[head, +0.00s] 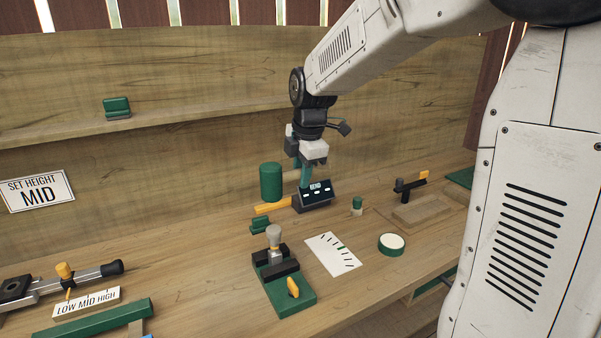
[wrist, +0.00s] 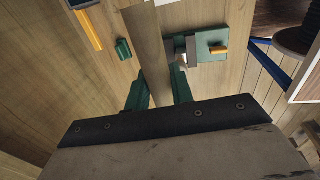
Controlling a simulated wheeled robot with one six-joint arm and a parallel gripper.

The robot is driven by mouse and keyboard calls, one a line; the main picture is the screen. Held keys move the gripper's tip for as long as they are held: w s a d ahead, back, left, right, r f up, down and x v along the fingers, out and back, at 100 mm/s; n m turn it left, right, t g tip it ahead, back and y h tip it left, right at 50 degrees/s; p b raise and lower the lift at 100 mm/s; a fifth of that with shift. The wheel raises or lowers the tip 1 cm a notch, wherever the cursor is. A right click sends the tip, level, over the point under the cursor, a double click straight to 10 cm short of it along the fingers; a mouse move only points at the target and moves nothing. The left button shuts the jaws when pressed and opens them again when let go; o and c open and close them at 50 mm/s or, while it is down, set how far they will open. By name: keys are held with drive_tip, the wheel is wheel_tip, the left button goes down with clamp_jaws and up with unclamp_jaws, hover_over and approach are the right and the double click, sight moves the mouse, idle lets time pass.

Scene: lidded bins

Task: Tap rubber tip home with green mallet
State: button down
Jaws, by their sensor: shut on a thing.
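My gripper (head: 305,178) is shut on the wooden handle of the green mallet (head: 270,182), above the bench. The mallet's green head is left of my gripper, with the handle roughly level. In the wrist view the handle (wrist: 150,50) runs up from between my green fingers (wrist: 160,88); the head is not visible there. The pale grey rubber tip (head: 274,236) stands upright in a clamp with dark jaws on a green base (head: 296,302). The mallet head is above and behind the tip in the head view, apart from it. How far the tip is seated cannot be told.
A dark display box (head: 315,195) and an orange bar (head: 272,208) are behind the clamp. A white scale card (head: 332,254), a round green-rimmed pad (head: 391,243) and a small green-capped piece (head: 357,205) lie right. A "SET HEIGHT MID" sign (head: 37,191) is at left.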

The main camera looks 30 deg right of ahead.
drive_tip(key=shift+a+f, duration=0.1)
drive_tip(key=shift+f, duration=2.55)
drive_tip(key=shift+f, duration=0.45)
drive_tip(key=shift+f, duration=0.1)
wheel_tip(320, 180, up, 4)
drive_tip(key=shift+f, duration=0.1)
idle(0.7)
